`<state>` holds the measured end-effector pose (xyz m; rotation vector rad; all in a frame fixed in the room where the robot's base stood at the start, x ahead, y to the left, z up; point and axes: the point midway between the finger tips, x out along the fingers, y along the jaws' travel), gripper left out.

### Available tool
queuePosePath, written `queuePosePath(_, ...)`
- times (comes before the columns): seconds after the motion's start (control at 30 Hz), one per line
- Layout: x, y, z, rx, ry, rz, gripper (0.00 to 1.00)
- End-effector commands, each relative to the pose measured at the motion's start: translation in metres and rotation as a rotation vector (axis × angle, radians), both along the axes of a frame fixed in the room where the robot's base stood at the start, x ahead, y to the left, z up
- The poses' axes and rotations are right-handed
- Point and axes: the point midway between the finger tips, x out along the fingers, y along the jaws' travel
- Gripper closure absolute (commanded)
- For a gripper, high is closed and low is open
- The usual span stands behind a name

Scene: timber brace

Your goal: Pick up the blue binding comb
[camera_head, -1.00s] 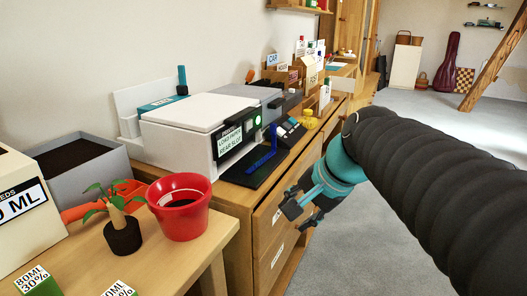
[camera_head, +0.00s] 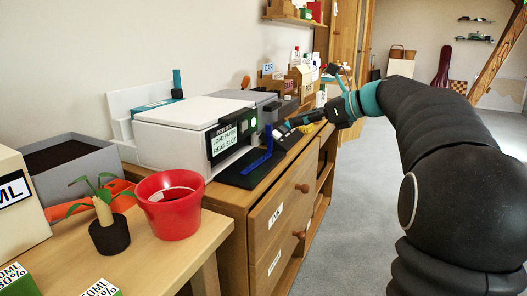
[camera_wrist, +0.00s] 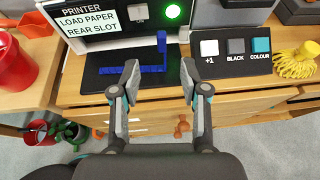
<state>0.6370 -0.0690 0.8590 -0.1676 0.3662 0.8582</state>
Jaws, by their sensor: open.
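The blue binding comb (camera_head: 259,164) lies on the black tray at the front of the printer; it looks like a long blue bar with an upright part at one end. In the wrist view the comb (camera_wrist: 137,69) lies just beyond the fingertips, its upright end between them. My gripper (camera_wrist: 160,72) is open and empty, its two fingers spread apart. In the head view my gripper (camera_head: 318,98) is right of the comb, above the cabinet's front edge. No contact with the comb shows.
The white printer (camera_head: 190,125) stands behind the comb. A button panel (camera_wrist: 236,48) sits right of it, with a yellow brush-like thing (camera_wrist: 297,60) farther right. A red pot (camera_head: 172,212) and a plant (camera_head: 105,215) stand at left. The cabinet drawers (camera_head: 285,200) have protruding knobs.

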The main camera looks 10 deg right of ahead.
Motion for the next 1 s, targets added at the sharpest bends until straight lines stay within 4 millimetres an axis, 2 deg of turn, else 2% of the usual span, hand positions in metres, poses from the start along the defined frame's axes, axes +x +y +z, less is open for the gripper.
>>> queuePosePath(0.1,0.014,0.017,-0.011,0.0,0.001,0.004,0.55)
queuePosePath(0.23,0.025,0.031,-0.017,-0.002,0.001,0.004,0.55)
queuePosePath(0.57,0.037,0.044,-0.024,-0.002,0.0,0.003,0.55)
queuePosePath(0.87,0.062,0.071,-0.037,-0.003,0.001,0.004,0.55)
queuePosePath(1.0,0.066,0.075,-0.038,-0.003,0.0,0.001,0.55)
